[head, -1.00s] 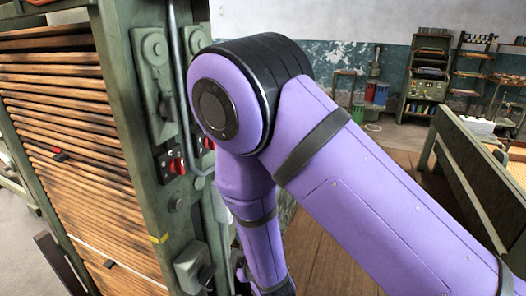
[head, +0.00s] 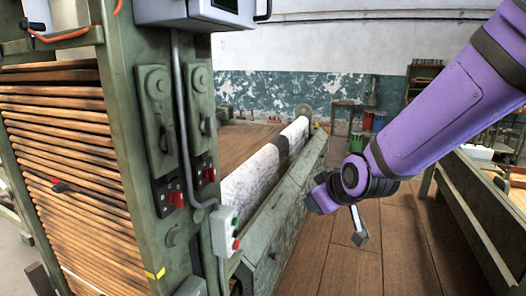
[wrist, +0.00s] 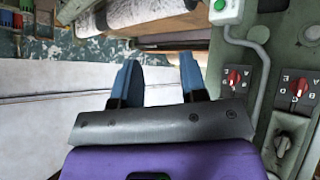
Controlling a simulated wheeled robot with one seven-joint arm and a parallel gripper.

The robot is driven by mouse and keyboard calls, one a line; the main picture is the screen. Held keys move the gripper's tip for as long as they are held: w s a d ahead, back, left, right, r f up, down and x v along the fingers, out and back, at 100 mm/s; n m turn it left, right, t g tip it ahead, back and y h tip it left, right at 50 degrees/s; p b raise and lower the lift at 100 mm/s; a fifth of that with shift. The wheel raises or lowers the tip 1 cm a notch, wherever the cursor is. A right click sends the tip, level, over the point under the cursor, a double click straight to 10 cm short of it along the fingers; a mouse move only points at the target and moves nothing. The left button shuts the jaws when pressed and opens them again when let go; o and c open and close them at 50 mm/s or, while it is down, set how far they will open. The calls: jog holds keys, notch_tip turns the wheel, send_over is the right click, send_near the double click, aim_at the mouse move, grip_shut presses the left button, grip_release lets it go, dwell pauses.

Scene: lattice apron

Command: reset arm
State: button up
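My gripper (wrist: 159,62) shows in the wrist view with its two blue fingers spread apart and nothing between them. In the head view my purple arm reaches in from the upper right and bends at a dark joint over the wooden floor, right of the green machine (head: 118,150). The fingers cannot be made out clearly there. The arm's end hangs clear of the machine and holds nothing that I can see.
The machine carries wooden slats (head: 65,130), red switches (head: 176,199) and a button box (head: 226,236). A pale roller (head: 265,168) runs along its apron. A bench (head: 478,215) stands at right. Between them is open wooden floor (head: 345,268).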

jog(key=s+d+r+m+g+h, duration=0.1)
jog(key=s+d+r+m+g, duration=0.1)
jog(key=s+d+r, duration=0.4)
jog(key=s+d+r+m+g+h, duration=0.1)
jog(key=s+d+r+m, duration=0.4)
jog(key=s+d, duration=0.6)
jog(key=s+h, duration=0.1)
jog(key=s, duration=0.5)
jog(key=shift+s+d+r+m+g, duration=0.2)
jog(key=shift+s+r+m+g, duration=0.1)
jog(key=shift+r+g, duration=0.1)
